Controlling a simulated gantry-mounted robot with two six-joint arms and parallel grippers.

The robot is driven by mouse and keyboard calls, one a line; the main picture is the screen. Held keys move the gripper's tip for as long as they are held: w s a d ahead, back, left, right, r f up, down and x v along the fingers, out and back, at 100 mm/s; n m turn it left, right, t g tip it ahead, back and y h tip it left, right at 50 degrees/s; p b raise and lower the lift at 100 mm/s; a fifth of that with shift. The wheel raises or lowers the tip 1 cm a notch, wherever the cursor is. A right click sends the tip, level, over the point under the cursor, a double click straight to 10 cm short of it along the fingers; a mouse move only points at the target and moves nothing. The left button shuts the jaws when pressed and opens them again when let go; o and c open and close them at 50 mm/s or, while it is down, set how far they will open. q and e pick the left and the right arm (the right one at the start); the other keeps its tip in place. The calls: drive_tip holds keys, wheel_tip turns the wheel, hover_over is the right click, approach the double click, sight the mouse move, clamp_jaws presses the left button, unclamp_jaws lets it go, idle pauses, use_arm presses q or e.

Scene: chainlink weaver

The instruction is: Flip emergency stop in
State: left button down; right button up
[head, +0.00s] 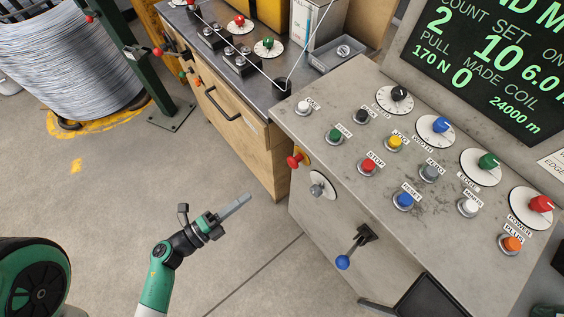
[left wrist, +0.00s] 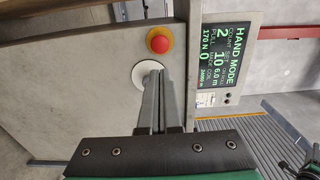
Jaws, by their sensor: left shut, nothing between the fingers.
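The emergency stop is a red mushroom button (head: 294,160) on a yellow base, on the front face of the grey console near its left edge. In the left wrist view the red button (left wrist: 159,40) shows just beyond my fingertips. My left gripper (head: 238,204) is shut and empty, in the air left of the console, pointing toward its front face and apart from the button in the head view. In the left wrist view my shut fingers (left wrist: 154,88) overlap a white round plate (left wrist: 143,75) beside the button. My right gripper is not in view.
A round plate with a grey knob (head: 318,189) sits below the button. A blue-balled lever (head: 343,262) sticks out lower on the console face. The console top (head: 337,112) carries several buttons and dials. A wooden bench (head: 240,140) stands behind left; the floor around my gripper is clear.

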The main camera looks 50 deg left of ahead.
use_arm(q)
drive_tip(key=shift+w, duration=0.1)
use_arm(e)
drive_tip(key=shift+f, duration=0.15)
use_arm(q)
drive_tip(key=b, duration=0.2)
approach(290, 165)
drive_tip(key=w, duration=0.7)
drive_tip(key=shift+r, duration=0.15)
drive_tip(key=shift+s, duration=0.1)
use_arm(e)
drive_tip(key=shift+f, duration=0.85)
